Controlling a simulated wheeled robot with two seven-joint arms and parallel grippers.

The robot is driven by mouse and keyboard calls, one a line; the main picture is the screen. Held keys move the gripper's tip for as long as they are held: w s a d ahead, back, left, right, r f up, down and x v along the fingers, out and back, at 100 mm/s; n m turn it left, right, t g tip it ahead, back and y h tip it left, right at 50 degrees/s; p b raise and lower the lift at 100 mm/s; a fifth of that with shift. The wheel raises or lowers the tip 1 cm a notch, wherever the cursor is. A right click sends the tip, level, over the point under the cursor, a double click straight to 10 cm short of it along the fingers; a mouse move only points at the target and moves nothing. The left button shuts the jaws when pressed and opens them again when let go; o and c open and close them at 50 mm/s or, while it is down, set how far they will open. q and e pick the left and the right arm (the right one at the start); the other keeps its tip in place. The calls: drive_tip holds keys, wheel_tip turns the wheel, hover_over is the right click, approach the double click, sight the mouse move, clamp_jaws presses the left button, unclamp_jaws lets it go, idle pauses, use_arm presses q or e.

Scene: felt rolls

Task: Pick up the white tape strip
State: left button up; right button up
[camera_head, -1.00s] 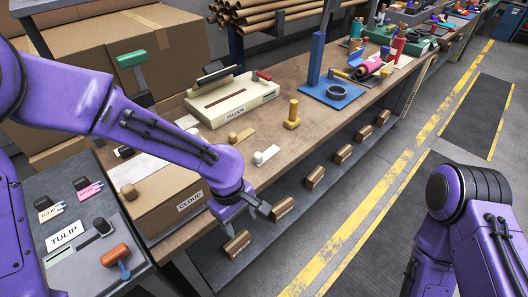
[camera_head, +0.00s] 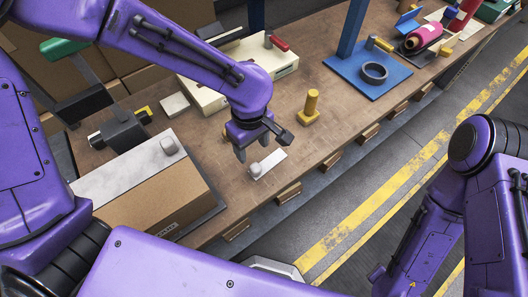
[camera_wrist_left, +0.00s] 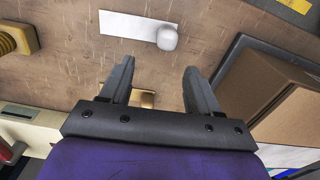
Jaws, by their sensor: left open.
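The white tape strip (camera_head: 270,162) lies flat on the brown workbench, with a rounded white knob (camera_head: 256,170) at its near left end. In the left wrist view the strip (camera_wrist_left: 128,26) lies beyond the fingertips, with the knob (camera_wrist_left: 167,38) at its right end. My left gripper (camera_head: 264,147) is open and empty, above the bench just behind the strip; its open fingers (camera_wrist_left: 159,68) also show in the left wrist view. A small tan block (camera_wrist_left: 145,98) shows partly between the finger bases. My right arm shows at the right, but its gripper is out of view.
A cardboard box (camera_head: 160,195) stands at the left of the bench. The bench around the strip is clear.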

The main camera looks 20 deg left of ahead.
sight(254, 165)
use_arm(q)
drive_tip(key=s+f, duration=0.2)
drive_tip(key=f, duration=0.1)
drive_tip(key=shift+s+d, duration=0.2)
drive_tip(key=f, duration=0.2)
drive_tip(key=w+f, duration=0.1)
drive_tip(key=f, duration=0.2)
drive_tip(key=shift+w+d, duration=0.2)
drive_tip(key=shift+s+r, duration=0.15)
drive_tip(key=shift+s, duration=0.2)
drive_tip(key=shift+w, duration=0.1)
clamp_jaws()
use_arm(e)
drive_tip(key=shift+s+r, duration=0.15)
drive_tip(key=shift+s, duration=0.65)
